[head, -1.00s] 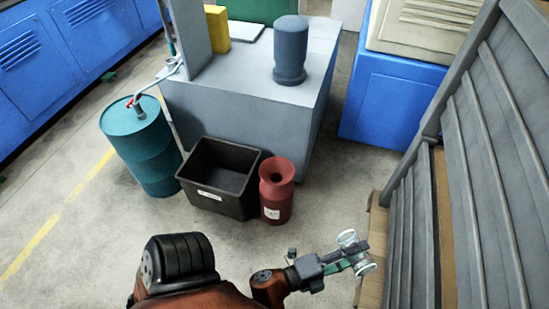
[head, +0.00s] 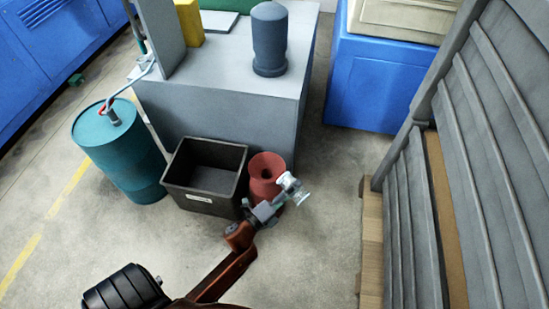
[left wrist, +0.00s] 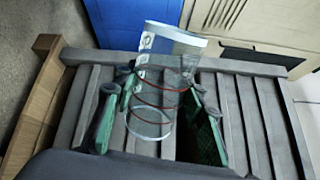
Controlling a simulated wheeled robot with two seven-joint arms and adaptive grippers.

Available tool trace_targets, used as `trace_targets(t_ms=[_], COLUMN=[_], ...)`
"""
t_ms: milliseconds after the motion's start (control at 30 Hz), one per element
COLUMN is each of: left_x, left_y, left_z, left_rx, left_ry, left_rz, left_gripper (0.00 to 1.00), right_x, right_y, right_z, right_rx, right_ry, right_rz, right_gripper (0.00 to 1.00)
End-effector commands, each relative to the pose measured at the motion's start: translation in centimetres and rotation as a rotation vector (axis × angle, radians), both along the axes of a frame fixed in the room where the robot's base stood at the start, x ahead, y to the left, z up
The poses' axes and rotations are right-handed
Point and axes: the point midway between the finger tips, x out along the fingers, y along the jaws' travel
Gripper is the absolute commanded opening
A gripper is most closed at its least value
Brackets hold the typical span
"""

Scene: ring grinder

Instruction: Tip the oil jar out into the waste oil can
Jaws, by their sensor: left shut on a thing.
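The oil jar (head: 292,190) is a small clear glass vessel; in the left wrist view the jar (left wrist: 158,98) shows thin red rings and lies tilted between green finger pads. My left gripper (head: 277,202) is shut on it. I cannot tell how much oil is inside. The waste oil can (head: 265,165), red with a flared funnel mouth, stands on the floor. In the head view the jar and gripper overlap the can's lower right side and hide part of it; the jar appears nearer to me than the can. My right gripper is not in view.
A black bin (head: 205,177) stands left of the can, with a teal drum (head: 120,150) further left. A grey cabinet (head: 225,105) is behind them. Grey slatted panels (head: 490,150) and a wooden pallet (head: 371,245) are at the right. Floor between can and pallet is clear.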

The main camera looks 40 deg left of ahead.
Motion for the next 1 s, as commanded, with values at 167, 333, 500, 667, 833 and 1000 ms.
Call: trace_targets(t_ms=[167,333,500,667,833,1000], left_x=[4.6,6.8,7.5,7.5,7.4,7.5], left_y=[8.0,13.1,15.1,15.0,14.1,12.9], left_z=[-2.4,-3.0,-3.1,-2.9,-2.2,-1.0], left_rx=[0.144,0.228,0.269,0.361,0.581,0.897], left_ry=[-0.010,-0.010,-0.009,-0.010,-0.017,-0.027], left_rz=[0.039,0.074,0.089,0.090,0.088,0.084], left_gripper=[0.00,0.00,0.00,0.00,0.00,0.00], right_x=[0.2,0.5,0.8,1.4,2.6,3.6], right_y=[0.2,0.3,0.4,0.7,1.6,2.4], right_z=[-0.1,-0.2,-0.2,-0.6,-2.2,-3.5], right_rx=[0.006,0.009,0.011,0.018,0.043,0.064], right_ry=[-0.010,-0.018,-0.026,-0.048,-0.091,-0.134], right_rz=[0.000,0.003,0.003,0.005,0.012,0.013], right_gripper=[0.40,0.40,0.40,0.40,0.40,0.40])
